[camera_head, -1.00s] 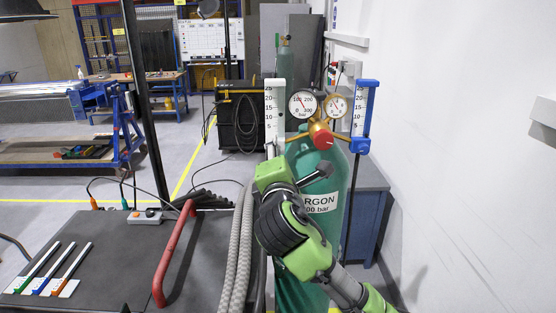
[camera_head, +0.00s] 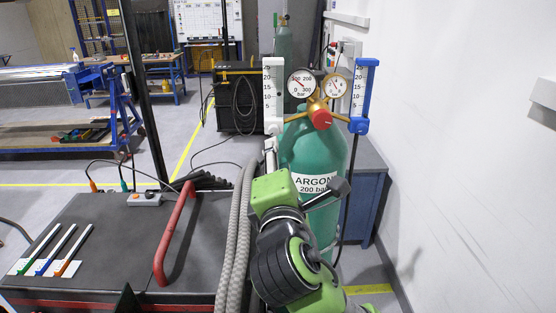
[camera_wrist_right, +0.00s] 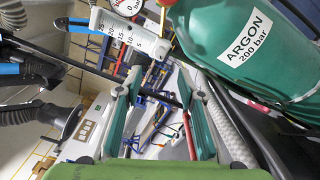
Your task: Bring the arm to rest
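My right arm's green and black wrist (camera_head: 275,190) is in front of the lower part of the argon cylinder in the head view. Its fingers are hard to make out there. In the right wrist view my right gripper (camera_wrist_right: 157,122) is open, its two fingers wide apart with nothing held between them. The green argon cylinder (camera_head: 302,158) stands behind the arm, and in the wrist view (camera_wrist_right: 215,30) it is close beside the right-hand finger. My left gripper is not in view.
Two flowmeters, white (camera_head: 274,95) and blue (camera_head: 362,95), flank the gauges and red-knobbed regulator (camera_head: 320,119). Grey hoses (camera_head: 236,230) run left of the arm. A dark bench top (camera_head: 120,235) has a red handle (camera_head: 172,235) and several pens. A white wall (camera_head: 460,150) bounds the right.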

